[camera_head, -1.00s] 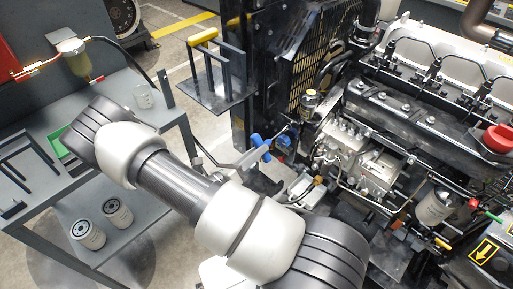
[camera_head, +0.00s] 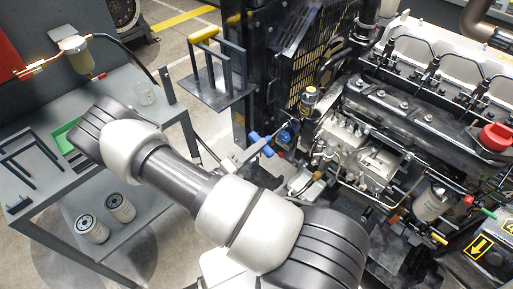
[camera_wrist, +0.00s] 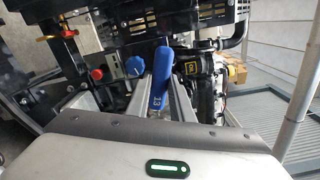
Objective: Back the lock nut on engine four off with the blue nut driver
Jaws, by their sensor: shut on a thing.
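The blue nut driver (camera_wrist: 160,78) is in my gripper (camera_wrist: 160,88), its blue handle marked 13 standing between the two grey fingers in the wrist view. In the head view its blue handle (camera_head: 266,149) shows at the end of my arm, beside the front left of the engine. Engine four (camera_head: 375,165) fills the right side, with a yellow arrow plate and part of a 4 at the lower right edge. A blue knob (camera_wrist: 135,67) is left of the driver in the wrist view, apart from it. I cannot make out the lock nut or the driver's tip.
A grey rack with a yellow handle (camera_head: 204,34) stands beside the radiator grille. A red button (camera_wrist: 97,74) is left of the blue knob.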

